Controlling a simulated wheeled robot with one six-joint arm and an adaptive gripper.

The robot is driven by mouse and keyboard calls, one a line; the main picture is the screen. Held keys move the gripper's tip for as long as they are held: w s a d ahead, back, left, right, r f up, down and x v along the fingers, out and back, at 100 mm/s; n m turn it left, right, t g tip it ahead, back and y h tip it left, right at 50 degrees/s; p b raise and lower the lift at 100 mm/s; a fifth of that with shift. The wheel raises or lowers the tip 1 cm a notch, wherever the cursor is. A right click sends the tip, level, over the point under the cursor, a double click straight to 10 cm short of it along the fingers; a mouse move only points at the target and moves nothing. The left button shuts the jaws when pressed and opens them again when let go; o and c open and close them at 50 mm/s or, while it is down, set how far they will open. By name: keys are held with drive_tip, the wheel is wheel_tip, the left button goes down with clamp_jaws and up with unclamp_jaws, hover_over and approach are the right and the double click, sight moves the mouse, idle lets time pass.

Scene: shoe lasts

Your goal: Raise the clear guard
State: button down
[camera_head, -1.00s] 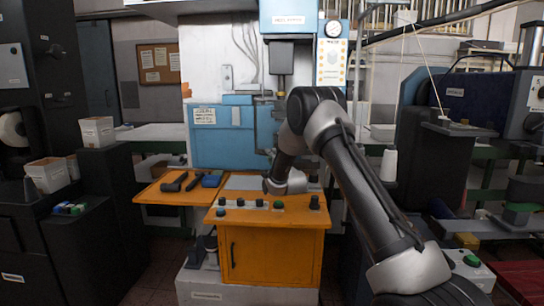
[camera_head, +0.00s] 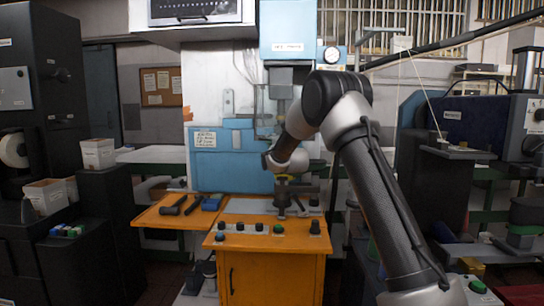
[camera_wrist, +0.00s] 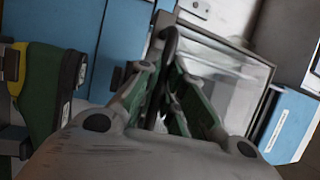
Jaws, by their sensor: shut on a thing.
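The clear guard (camera_wrist: 238,72) is in the wrist view, a see-through pane in a grey metal frame, tilted in the picture. A dark curved bar (camera_wrist: 168,42), which looks like its handle, runs at the pane's left side. My gripper (camera_wrist: 164,84) is closed around this bar, with its green-lined fingers on either side. In the head view my wrist hangs in front of the blue press, above the orange bench. The fingers and most of the guard are hidden or too small to tell there.
The orange bench (camera_head: 265,242) has a row of knobs along its front. Dark hand tools (camera_head: 173,205) lie on its left wing. A dark post (camera_head: 282,195) stands below my wrist. The blue press panel (camera_head: 222,160) is close behind. Boxes (camera_head: 46,194) stand at the left.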

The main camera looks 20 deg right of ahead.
drive_tip(key=shift+r, duration=1.25)
drive_tip(key=c, duration=1.5)
unclamp_jaws()
drive_tip(key=shift+s, duration=0.1)
drive_tip(key=s, duration=0.4)
drive_tip(key=s+f, duration=0.1)
drive_tip(key=s, duration=0.2)
drive_tip(key=s+f, duration=0.1)
drive_tip(key=s, duration=0.3)
drive_tip(key=shift+s+d, duration=0.25)
drive_tip(key=shift+s, duration=0.05)
